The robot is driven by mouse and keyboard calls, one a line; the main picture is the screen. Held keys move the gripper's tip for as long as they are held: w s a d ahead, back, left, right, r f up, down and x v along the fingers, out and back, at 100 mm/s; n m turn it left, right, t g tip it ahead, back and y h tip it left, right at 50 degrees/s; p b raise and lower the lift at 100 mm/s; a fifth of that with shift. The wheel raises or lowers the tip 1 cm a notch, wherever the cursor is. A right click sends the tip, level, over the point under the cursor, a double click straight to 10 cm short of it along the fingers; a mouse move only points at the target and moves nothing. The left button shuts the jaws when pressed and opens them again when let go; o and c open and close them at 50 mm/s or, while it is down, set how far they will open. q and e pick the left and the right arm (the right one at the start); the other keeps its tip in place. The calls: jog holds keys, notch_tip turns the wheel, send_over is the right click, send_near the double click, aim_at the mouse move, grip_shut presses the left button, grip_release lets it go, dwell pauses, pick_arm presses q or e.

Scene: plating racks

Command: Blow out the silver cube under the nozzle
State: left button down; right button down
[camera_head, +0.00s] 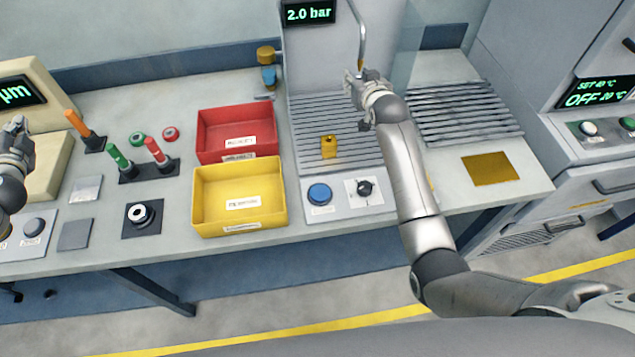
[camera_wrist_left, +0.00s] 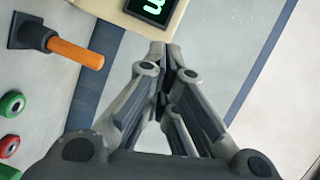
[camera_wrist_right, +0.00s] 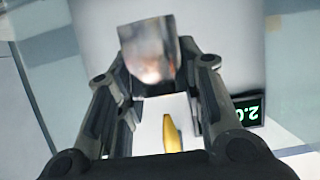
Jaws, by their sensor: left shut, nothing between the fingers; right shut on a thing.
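My right gripper (camera_head: 356,84) is shut on the silver cube (camera_wrist_right: 148,50), which shows between its fingertips in the right wrist view. In the head view the gripper hides most of the cube. The gripper is raised above the slatted blow-off tray (camera_head: 310,118), beside the lower end of the bent nozzle pipe (camera_head: 362,38). A yellow nozzle tip (camera_wrist_right: 172,133) shows below the cube in the right wrist picture; I cannot tell the exact gap. My left gripper (camera_head: 18,124) is shut and empty at the far left; its closed fingers show in the left wrist view (camera_wrist_left: 166,50).
A gold-coloured block (camera_head: 328,150) stands on the slatted tray. A blue button (camera_head: 319,194) and a black knob (camera_head: 365,188) sit in front. Red (camera_head: 240,157) and yellow (camera_head: 240,222) bins stand to the left. A display reads 2.0 bar (camera_head: 308,13).

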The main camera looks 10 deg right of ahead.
jog(key=shift+r, duration=0.15)
pick_arm(q)
jog(key=w+d+f+n+g+h, duration=0.2)
jog(key=d+g+h, duration=0.15)
jog(key=d, duration=1.45)
jog(key=w+d+f+n+g+h, duration=0.1)
jog(key=d+f+g+h, duration=0.3)
jog(key=d, duration=1.4)
jog(key=s+d+r+m+g+h, duration=0.1)
jog(key=s+d+r+m+h, duration=0.15)
jog(key=d, duration=0.55)
jog(key=s+d+r+m+g+h, duration=0.1)
jog(key=s+d+r+m+h, duration=0.2)
jog(key=d, duration=0.5)
jog(key=s+d+f+m+g+h, duration=0.1)
jog(key=s+d+f+m+g, duration=0.1)
jog(key=s, duration=0.3)
jog(key=s+d+f+m+g+h, duration=0.1)
jog(key=s+d+f+m+g, duration=0.1)
jog(key=s+d, duration=0.3)
jog(key=shift+s+f+g, duration=0.55)
jog(key=shift+s+f, duration=0.05)
jog(key=shift+s, duration=0.1)
jog(key=shift+d, duration=0.15)
